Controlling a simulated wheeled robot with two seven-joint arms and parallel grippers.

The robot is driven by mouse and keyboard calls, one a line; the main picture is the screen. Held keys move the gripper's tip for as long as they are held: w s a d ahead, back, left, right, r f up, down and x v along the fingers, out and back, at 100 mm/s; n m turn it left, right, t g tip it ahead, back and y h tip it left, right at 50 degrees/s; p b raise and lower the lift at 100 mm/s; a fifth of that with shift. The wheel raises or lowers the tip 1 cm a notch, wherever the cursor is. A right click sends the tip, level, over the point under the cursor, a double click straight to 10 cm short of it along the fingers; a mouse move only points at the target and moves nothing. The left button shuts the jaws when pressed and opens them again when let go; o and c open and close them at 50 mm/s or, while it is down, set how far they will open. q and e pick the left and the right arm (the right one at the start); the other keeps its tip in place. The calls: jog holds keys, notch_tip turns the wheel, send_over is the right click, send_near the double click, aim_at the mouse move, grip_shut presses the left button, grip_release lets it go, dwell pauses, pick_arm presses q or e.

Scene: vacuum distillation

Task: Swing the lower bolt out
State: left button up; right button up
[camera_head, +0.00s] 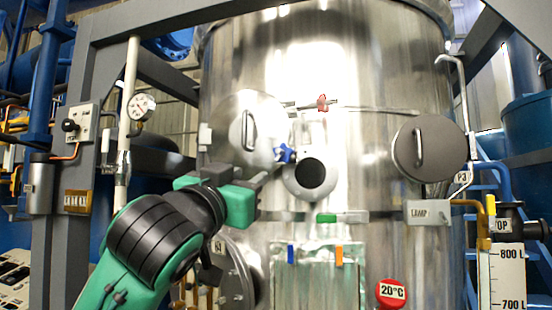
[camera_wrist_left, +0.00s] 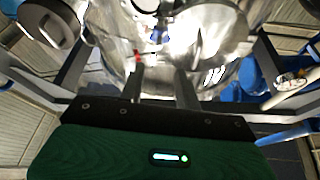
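The steel vessel (camera_head: 380,75) carries a blue star-shaped knob (camera_head: 285,153) beside a round dark sight port (camera_head: 311,173). A red knob (camera_head: 322,103) on a thin rod sits above it. The blue knob is the lower of the two; I cannot tell for sure that it is the lower bolt. My left gripper (camera_head: 272,176) is in front of the vessel, just below and left of the blue knob. In the left wrist view its two fingers (camera_wrist_left: 160,75) are apart and empty, with the blue knob (camera_wrist_left: 158,35) and red knob (camera_wrist_left: 137,56) beyond. My right gripper is not in view.
A round hatch lid with a handle (camera_head: 430,148) is on the right of the vessel, and another (camera_head: 247,130) on the left. A pressure gauge (camera_head: 142,106) stands on a pipe at left. A red 20°C knob (camera_head: 391,293) is low on the right.

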aim_at(277, 152)
pick_arm(q)
jog(key=p+x, duration=0.2)
jog(key=x, duration=0.2)
jog(key=p+x, duration=0.3)
jog(key=x, duration=0.1)
jog(key=r+p+x, duration=0.1)
jog(key=p+x, duration=0.1)
jog(key=x, duration=0.2)
jog(key=shift+p+x, duration=0.55)
jog(key=shift+x, duration=0.25)
jog(key=shift+d+f, duration=0.1)
jog(key=shift+f, duration=0.05)
grip_shut()
